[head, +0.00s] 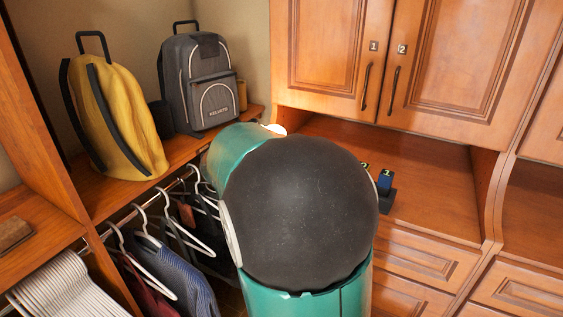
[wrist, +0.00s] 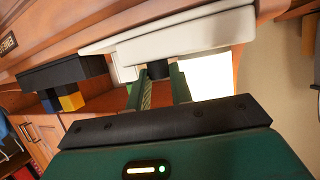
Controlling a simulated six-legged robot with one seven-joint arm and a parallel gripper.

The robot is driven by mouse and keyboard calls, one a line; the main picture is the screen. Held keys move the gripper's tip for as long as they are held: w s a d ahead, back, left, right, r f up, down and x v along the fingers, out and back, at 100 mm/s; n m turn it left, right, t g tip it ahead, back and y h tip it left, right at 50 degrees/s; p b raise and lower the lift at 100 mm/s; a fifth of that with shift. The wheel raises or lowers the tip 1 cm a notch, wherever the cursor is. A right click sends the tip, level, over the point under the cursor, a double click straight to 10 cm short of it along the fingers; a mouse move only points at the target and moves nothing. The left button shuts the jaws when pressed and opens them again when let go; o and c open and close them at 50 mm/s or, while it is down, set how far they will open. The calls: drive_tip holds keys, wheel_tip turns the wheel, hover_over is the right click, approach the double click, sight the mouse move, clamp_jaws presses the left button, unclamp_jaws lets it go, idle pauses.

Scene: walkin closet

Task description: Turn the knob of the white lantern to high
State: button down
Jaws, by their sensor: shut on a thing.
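The white lantern (wrist: 185,38) fills the upper middle of the wrist view, tilted in the picture. A bright white area (wrist: 212,86) shows just below it at right; I cannot tell whether it is the lit part of the lantern. A small dark knob (wrist: 158,69) sticks out from the lantern. My gripper (wrist: 160,84) has its two green fingers on either side of the knob and is shut on it. The knob's setting cannot be read. In the head view, my arm's large dark joint covers my gripper, and the lantern cannot be made out clearly.
A yellow bag (head: 115,115) and a grey backpack (head: 205,85) stand on the left shelf above hanging clothes (head: 170,275). A small blue item (head: 385,181) is on the wooden counter (head: 435,190), right of my arm. Closed cabinet doors (head: 455,60) are above.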

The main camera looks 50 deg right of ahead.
drive_tip(key=m+g, duration=0.4)
drive_tip(key=g, duration=0.1)
drive_tip(key=shift+w+d+m+y, duration=0.1)
drive_tip(key=shift+w+m+y, duration=0.2)
drive_tip(key=shift+w, duration=0.05)
drive_tip(key=shift+w+m+g+y, duration=0.1)
drive_tip(key=shift+m+g+y, duration=0.7)
drive_tip(key=shift+m+g, duration=0.85)
drive_tip(key=shift+g, duration=0.25)
drive_tip(key=c, duration=1.2)
unclamp_jaws()
drive_tip(key=shift+c, duration=0.2)
drive_tip(key=shift+n, duration=0.25)
